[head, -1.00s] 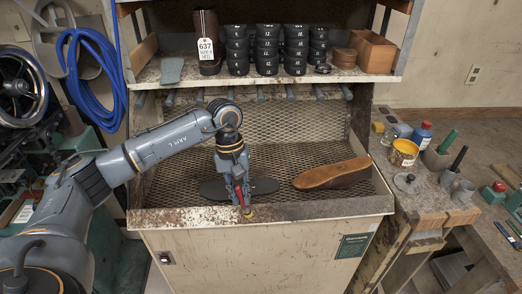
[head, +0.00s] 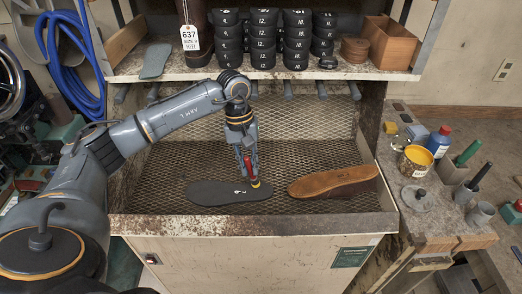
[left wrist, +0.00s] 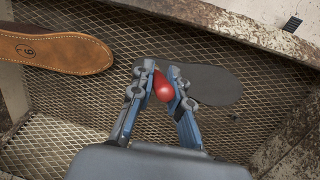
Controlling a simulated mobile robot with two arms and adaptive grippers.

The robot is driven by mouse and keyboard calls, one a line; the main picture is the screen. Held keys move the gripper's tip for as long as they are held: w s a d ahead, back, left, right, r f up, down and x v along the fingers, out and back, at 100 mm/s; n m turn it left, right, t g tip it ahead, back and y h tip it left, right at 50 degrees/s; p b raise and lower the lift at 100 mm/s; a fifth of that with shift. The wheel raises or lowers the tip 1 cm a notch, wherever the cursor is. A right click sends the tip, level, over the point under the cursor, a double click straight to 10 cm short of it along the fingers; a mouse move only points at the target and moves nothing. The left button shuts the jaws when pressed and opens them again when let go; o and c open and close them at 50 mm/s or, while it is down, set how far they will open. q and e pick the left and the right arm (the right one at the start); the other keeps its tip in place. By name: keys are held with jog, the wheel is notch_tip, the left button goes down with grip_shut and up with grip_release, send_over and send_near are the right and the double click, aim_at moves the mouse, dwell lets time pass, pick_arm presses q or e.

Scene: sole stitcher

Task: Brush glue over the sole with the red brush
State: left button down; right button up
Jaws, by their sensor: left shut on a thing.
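The black sole (head: 212,193) lies flat on the mesh floor of the booth, with a small white mark near its right end. It also shows in the left wrist view (left wrist: 217,86). My left gripper (head: 246,160) is shut on the red brush (head: 249,168) and points down at the right end of the sole. The brush tip is at or just above the sole there; I cannot tell whether it touches. In the left wrist view the red handle end (left wrist: 165,90) sits between the fingers. My right gripper is not in view.
A brown leather sole (head: 334,181) lies to the right on the mesh. The booth's rusty front lip (head: 250,224) runs nearest me. A shelf above holds stacked black pieces (head: 262,40). A yellow glue pot (head: 416,160) and bottles stand on the right bench.

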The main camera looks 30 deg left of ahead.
pick_arm(q)
jog(key=shift+w+f, duration=0.25)
jog(key=shift+w, duration=0.4)
jog(key=shift+w+f, duration=0.15)
jog(key=shift+f, duration=0.2)
jog(key=w+a+f+b, duration=0.1)
jog(key=a+f+b, duration=0.3)
jog(key=a+b, duration=0.1)
jog(key=shift+w+a+b, duration=0.2)
jog(key=shift+a+b, duration=0.15)
jog(key=shift+b, duration=0.2)
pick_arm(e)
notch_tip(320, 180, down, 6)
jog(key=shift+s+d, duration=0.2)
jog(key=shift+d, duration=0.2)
